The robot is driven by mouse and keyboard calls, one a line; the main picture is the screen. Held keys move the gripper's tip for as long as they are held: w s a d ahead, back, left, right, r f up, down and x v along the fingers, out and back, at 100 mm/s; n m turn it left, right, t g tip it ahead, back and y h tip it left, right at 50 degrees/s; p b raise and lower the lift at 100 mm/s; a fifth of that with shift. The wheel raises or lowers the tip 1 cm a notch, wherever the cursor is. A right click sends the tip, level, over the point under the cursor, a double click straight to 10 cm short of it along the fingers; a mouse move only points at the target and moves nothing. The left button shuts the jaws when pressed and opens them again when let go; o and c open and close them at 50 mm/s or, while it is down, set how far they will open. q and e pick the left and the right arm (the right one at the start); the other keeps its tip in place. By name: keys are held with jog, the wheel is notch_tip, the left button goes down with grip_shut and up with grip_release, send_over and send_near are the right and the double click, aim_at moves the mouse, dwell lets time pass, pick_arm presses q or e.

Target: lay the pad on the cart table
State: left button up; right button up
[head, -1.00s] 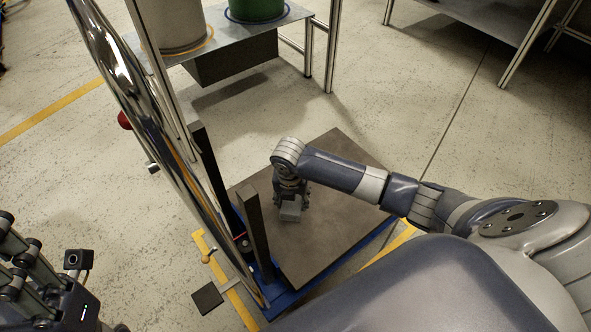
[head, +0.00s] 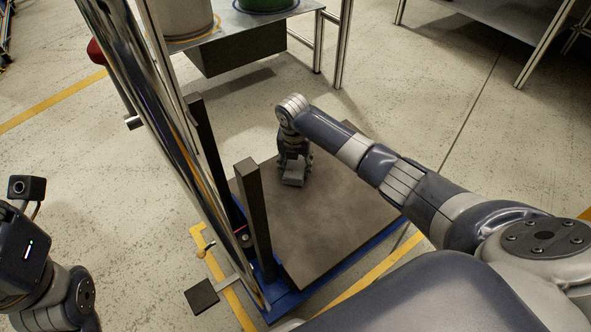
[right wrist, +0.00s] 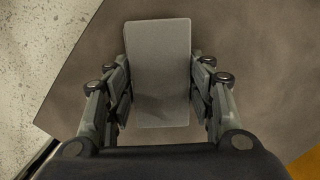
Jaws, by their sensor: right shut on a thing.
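The pad (head: 293,181) is a small light grey block. My right gripper (head: 294,168) is shut on it, over the cart table (head: 345,220), a dark flat plate with a blue frame under it. In the right wrist view the pad (right wrist: 159,65) sits between the two fingers, its broad face toward the camera, with the table top (right wrist: 255,85) behind it. I cannot tell whether the pad touches the table. Of my left arm only the wrist part shows at the lower left; its fingers are out of the picture.
A shiny metal post (head: 150,110) and two dark uprights (head: 253,210) stand at the table's left side. A steel bench (head: 228,28) with a grey drum and a green drum is behind. Another bench (head: 490,15) is at the back right. The table top around the pad is bare.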

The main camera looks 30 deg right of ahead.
jog(key=shift+f, duration=0.3)
jog(key=shift+f, duration=0.15)
jog(key=o, duration=0.9)
jog(key=shift+c, duration=0.2)
